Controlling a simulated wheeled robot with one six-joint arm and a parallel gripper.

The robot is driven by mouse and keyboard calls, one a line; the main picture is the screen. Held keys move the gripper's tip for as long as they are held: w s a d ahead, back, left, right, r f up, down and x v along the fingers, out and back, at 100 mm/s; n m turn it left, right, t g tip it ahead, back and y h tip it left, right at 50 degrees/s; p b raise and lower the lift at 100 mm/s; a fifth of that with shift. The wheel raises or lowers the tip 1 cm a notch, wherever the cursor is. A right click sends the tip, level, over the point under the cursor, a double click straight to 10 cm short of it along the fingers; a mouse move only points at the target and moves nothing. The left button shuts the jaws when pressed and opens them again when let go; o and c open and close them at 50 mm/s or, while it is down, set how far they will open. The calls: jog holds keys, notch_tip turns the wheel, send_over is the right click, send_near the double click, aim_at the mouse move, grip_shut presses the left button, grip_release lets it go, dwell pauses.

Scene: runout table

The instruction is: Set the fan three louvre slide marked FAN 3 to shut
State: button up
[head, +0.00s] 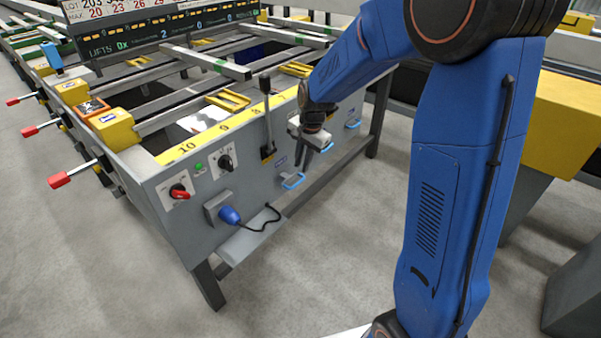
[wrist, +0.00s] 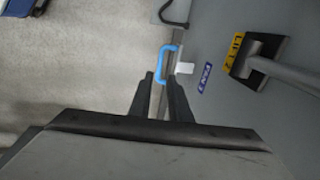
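A blue loop handle (head: 293,181) of a slide sticks out low on the grey table side in the head view. It also shows in the wrist view (wrist: 165,62), just ahead of my fingertips. A small blue label (wrist: 205,78) is on the panel beside it; its lettering is too small to read surely, so I cannot confirm FAN 3. My gripper (head: 303,157) points down just above this handle. In the wrist view my gripper (wrist: 161,76) has its fingers apart with nothing clearly held; whether they straddle the handle I cannot tell. The slide's position is unclear.
A lever (head: 266,110) stands left of my gripper; its yellow plate (wrist: 236,50) shows in the wrist view. More blue handles (head: 328,147) (head: 353,124) lie to the right. A blue plug (head: 229,215) with a cable and a red knob (head: 179,192) are left. The floor in front is clear.

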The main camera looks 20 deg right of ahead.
notch_tip(320, 180, up, 10)
jog(key=s+d, duration=0.1)
jog(key=shift+s+f, duration=0.15)
jog(key=shift+s, duration=0.05)
